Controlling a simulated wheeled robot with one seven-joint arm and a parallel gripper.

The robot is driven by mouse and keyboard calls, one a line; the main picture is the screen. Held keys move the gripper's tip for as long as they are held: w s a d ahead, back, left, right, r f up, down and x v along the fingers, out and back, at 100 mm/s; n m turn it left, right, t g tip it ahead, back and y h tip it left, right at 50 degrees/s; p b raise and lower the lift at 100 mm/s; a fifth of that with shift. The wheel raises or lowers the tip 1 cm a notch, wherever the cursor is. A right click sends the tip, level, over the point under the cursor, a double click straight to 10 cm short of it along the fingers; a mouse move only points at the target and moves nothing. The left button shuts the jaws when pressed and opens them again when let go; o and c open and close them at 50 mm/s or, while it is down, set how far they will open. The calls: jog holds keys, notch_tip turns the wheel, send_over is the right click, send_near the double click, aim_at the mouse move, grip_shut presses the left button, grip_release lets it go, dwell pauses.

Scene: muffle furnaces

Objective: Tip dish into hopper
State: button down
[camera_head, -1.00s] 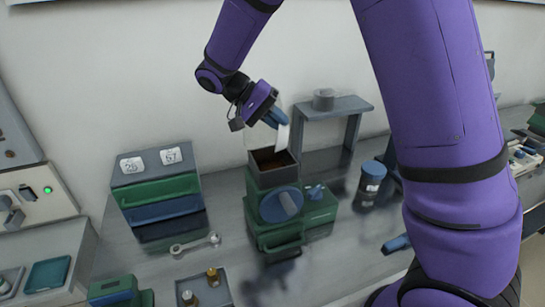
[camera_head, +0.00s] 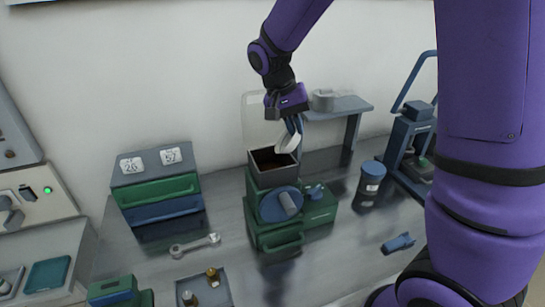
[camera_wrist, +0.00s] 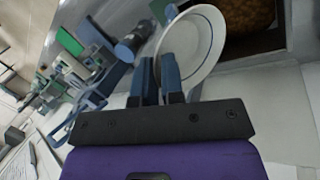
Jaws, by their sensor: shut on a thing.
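My gripper (camera_head: 292,123) is shut on a white dish (camera_head: 287,141). The dish hangs steeply tilted just above the back right of the hopper (camera_head: 287,177). The hopper is a dark, open square box on a green machine, with brown material inside. In the wrist view my blue fingers (camera_wrist: 160,78) pinch the rim of the round dish (camera_wrist: 207,62). The brown grains in the hopper show beyond it at the top. No contents show on the visible face of the dish. The side facing away is hidden.
A clear panel (camera_head: 256,108) stands behind the hopper. A drawer unit (camera_head: 155,180) stands left, a dark blue jar (camera_head: 369,183) right. A wrench (camera_head: 195,245) lies in front.

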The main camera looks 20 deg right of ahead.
jog(key=shift+s+d+f+t+y, duration=0.25)
jog(key=shift+d+f+y, duration=0.2)
jog(key=shift+y, duration=0.45)
jog(key=shift+s+d+f+t+y, duration=0.15)
jog(key=shift+d+f+t+y, duration=0.3)
jog(key=shift+y, duration=0.5)
jog(key=shift+s+d+f+t+y, duration=0.1)
jog(key=shift+d+f+t+y, duration=0.25)
jog(key=shift+y, duration=0.6)
jog(key=shift+d, duration=0.1)
jog(key=shift+s+d+f+t+y, duration=0.1)
jog(key=shift+d+f+t+y, duration=0.1)
jog(key=shift+f+t+y, duration=0.5)
jog(key=shift+s+d+f+t+y, duration=0.15)
jog(key=shift+f+y, duration=0.2)
jog(key=shift+y, duration=0.75)
jog(key=shift+w, duration=0.1)
